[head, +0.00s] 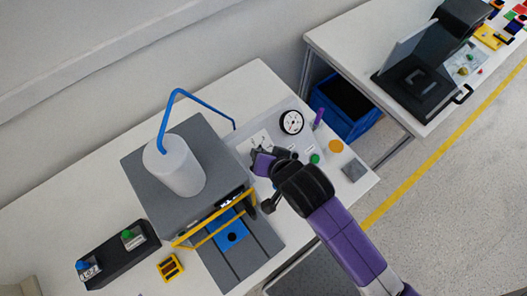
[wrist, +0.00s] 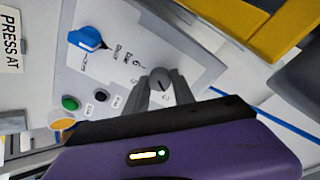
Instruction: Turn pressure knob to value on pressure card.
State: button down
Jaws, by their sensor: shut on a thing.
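The grey round pressure knob (wrist: 160,79) sits on a pale control panel (wrist: 190,42) beside printed scale marks, with "bar" and a "6" readable in the wrist view. My gripper (wrist: 156,91) is shut on this knob, one finger on each side. The knob's exact setting cannot be read. In the head view my gripper (head: 257,154) reaches the left part of the panel and hides the knob. A white card (wrist: 10,40) reading "PRESS AT" shows at the wrist view's left edge; its value is cut off.
A round gauge (head: 291,122) is behind my gripper. A grey press with a yellow frame (head: 215,219) stands close on the left.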

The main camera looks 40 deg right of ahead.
jog(key=shift+m, duration=2)
jog(key=c, duration=1.1)
grip_release()
jog(key=shift+o, duration=0.2)
jog(key=d+v, duration=0.1)
jog(key=v, duration=0.6)
jog(key=shift+s+a+r+b, duration=0.15)
jog(key=shift+a+r+b, duration=0.3)
jog(key=shift+a, duration=0.05)
